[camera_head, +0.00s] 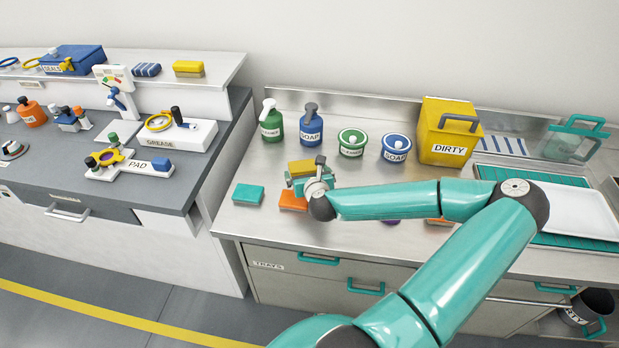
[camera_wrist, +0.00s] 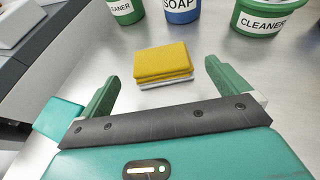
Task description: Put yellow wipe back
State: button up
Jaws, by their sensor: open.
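The folded yellow wipe (camera_wrist: 162,62) lies on the metal counter, just ahead of my gripper, with a pale layer or edge showing beneath it. It also shows in the head view (camera_head: 301,166), partly covered by my gripper. My gripper (camera_wrist: 161,74) is open, with its two green fingers pointing toward the wipe, one to each side. The wipe's near edge is around the level of the fingertips; I cannot tell whether they touch it. In the head view my gripper (camera_head: 305,177) is low over the counter. A similar yellow block (camera_head: 188,68) sits on the back-left shelf.
Green and blue bottles (camera_head: 311,124), lidded tubs (camera_head: 352,143) and a yellow DIRTY bin (camera_head: 447,132) stand behind. A teal wipe (camera_head: 248,195) and an orange wipe (camera_head: 293,201) lie near the front. A white tray (camera_head: 575,212) is at right. A grey bench (camera_head: 60,165) adjoins left.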

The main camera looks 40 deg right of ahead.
jog(key=shift+v, duration=1.95)
